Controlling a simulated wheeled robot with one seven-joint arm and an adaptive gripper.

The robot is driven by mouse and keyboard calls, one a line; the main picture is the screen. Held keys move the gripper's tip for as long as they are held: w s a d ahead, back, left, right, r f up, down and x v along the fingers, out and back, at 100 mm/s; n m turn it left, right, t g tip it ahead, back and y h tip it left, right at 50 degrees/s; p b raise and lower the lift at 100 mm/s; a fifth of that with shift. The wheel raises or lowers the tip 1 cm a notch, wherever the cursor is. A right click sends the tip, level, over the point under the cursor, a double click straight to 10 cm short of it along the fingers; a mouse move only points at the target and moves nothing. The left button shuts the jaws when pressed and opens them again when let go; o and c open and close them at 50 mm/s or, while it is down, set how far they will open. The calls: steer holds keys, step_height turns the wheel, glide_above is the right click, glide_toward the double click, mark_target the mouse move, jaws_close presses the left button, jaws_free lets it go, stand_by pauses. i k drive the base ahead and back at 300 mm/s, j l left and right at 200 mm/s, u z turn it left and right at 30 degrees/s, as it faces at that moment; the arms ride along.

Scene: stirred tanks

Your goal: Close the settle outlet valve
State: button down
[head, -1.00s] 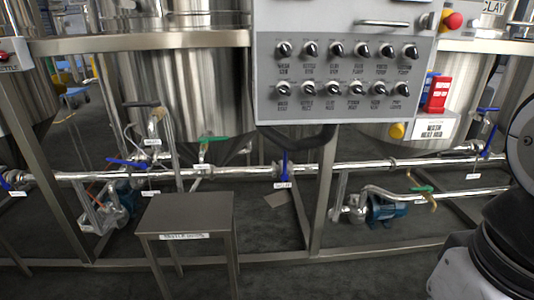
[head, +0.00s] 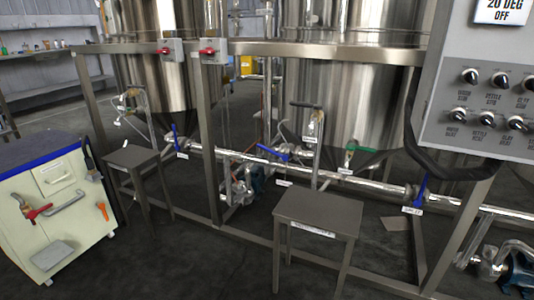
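Several lever valves sit on the pipework under the steel tanks, and their labels are too small to read, so I cannot tell which is the settle outlet valve. A blue lever (head: 176,139) stands steeply at the left tank's pipe. Another blue lever (head: 266,152) lies close to the line of the pipe in the middle. A green lever (head: 363,149) lies roughly level under the middle tank. A third blue lever (head: 421,191) stands steeply across the pipe at the right. My gripper is not in view.
Steel stools (head: 318,212) and (head: 131,157) stand before the frame rail. A white cart (head: 60,235) with a blue top is at left. A control panel (head: 490,95) hangs at right. Red switches (head: 208,51) and (head: 163,51) sit on the upper rail. Open floor lies in front.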

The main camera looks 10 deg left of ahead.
mark_target(270, 151)
steer(key=i+u, duration=0.75)
steer(key=i+l, duration=0.45)
steer(key=i, duration=0.1)
